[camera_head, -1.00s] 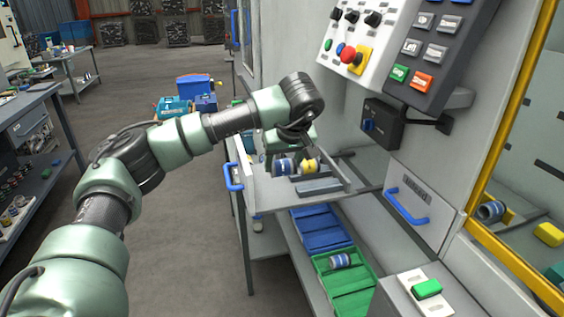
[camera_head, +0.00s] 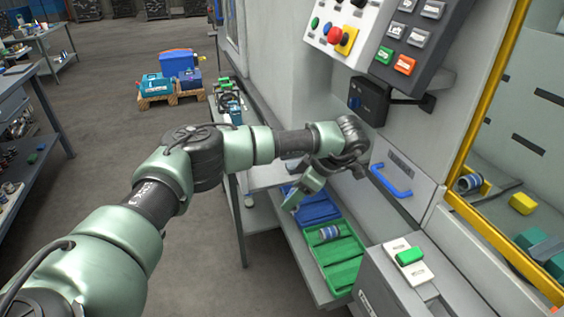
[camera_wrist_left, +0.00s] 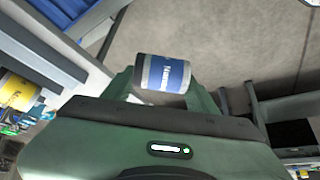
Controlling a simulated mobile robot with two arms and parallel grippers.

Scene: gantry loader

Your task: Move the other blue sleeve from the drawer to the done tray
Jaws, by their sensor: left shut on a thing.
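My left gripper (camera_wrist_left: 160,88) is shut on a blue sleeve (camera_wrist_left: 165,73) with white ends, seen between the fingers in the left wrist view. In the head view the gripper (camera_head: 294,200) hangs beside the machine, near the blue tray; the held sleeve cannot be made out there. A green tray (camera_head: 340,277) stands on the lower shelf, with another blue sleeve (camera_head: 329,232) lying in it. The open drawer (camera_head: 268,176) is mostly hidden behind my arm. A yellow sleeve (camera_wrist_left: 18,90) shows at the left of the left wrist view. My right gripper is out of view.
A blue tray (camera_head: 318,210) adjoins the green tray, partly behind my gripper. A closed drawer front with a blue handle (camera_head: 391,180) is to the right, above the trays. A box with a green button (camera_head: 410,257) stands right of the green tray.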

